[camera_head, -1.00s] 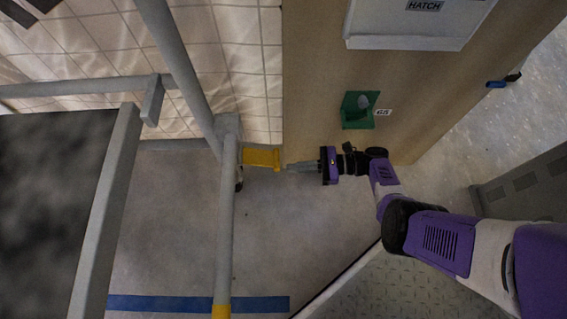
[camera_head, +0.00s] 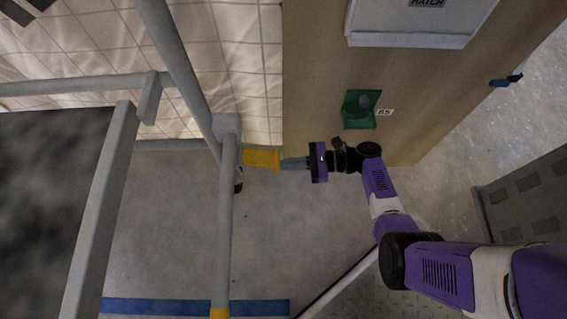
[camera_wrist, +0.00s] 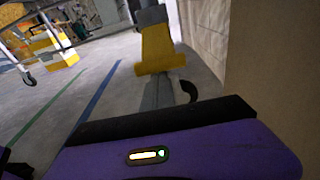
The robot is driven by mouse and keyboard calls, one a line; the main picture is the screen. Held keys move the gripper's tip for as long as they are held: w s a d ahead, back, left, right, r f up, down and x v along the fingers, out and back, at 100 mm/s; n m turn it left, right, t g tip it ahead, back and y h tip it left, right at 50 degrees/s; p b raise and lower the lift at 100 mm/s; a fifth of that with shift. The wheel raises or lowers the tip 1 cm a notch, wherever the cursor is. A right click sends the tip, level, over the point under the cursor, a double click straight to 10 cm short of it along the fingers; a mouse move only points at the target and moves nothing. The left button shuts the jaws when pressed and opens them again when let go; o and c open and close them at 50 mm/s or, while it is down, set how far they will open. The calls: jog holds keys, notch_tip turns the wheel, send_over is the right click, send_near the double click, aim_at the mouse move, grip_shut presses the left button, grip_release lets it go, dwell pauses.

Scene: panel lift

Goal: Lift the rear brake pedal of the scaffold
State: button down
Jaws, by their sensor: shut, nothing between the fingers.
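The yellow brake pedal (camera_head: 262,158) sticks out to the right from the foot of the grey scaffold post (camera_head: 227,135) in the head view. In the wrist view the pedal (camera_wrist: 158,48) is straight ahead, with a dark caster partly showing below it at its right. My gripper (camera_head: 283,162) is shut and empty, pointing left, its tips at the pedal's right end. In the wrist view my gripper's fingers (camera_wrist: 163,92) reach up to the pedal's near edge, and their tips seem to be just under it. I cannot tell whether they touch.
A wooden panel (camera_head: 330,60) with a green bracket (camera_head: 359,110) and a white hatch box (camera_head: 405,22) stands close above my wrist. A tiled wall (camera_head: 240,60) lies behind the scaffold. A grey cabinet (camera_head: 525,195) is at right.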

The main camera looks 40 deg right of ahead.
jog(key=r+p, duration=0.1)
jog(key=p, duration=0.1)
jog(key=g+p, duration=0.1)
jog(key=p, duration=0.2)
jog(key=shift+s+d+r+h, duration=0.15)
jog(key=shift+d+r+h, duration=0.05)
jog(key=shift+r+h, duration=0.2)
jog(key=shift+f, duration=0.2)
